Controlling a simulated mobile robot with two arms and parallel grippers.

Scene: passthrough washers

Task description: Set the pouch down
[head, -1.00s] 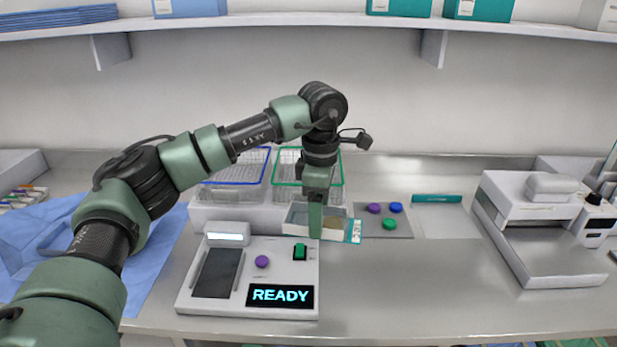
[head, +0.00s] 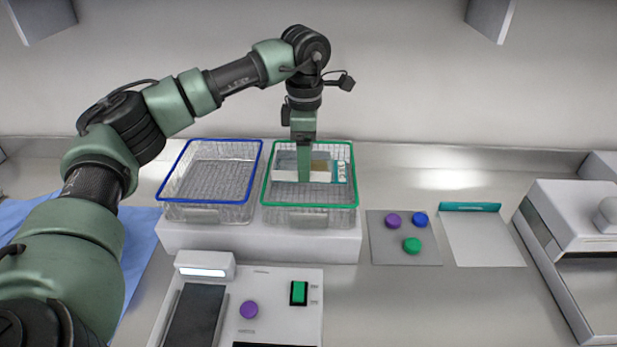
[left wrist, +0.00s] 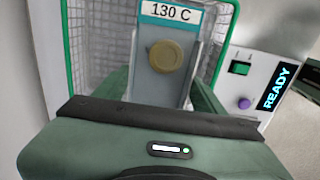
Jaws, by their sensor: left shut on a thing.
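The pouch (head: 320,173) is pale with a teal end strip. In the left wrist view the pouch (left wrist: 172,88) shows a "130 C" label and a round tan disc. My left gripper (head: 304,174) points down and is shut on it. The pouch is within the outline of the green-rimmed wire basket (head: 310,206), and in the left wrist view mesh and green rim show on both sides of it. I cannot tell whether it touches the basket floor. My right gripper is not in view.
A blue-rimmed wire basket (head: 208,213) stands empty to the left. Both baskets rest on a white block (head: 260,240). In front is a white device (head: 270,285) with a green switch. To the right lie a grey mat (head: 390,250) with three coloured discs and a white sheet (head: 485,240).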

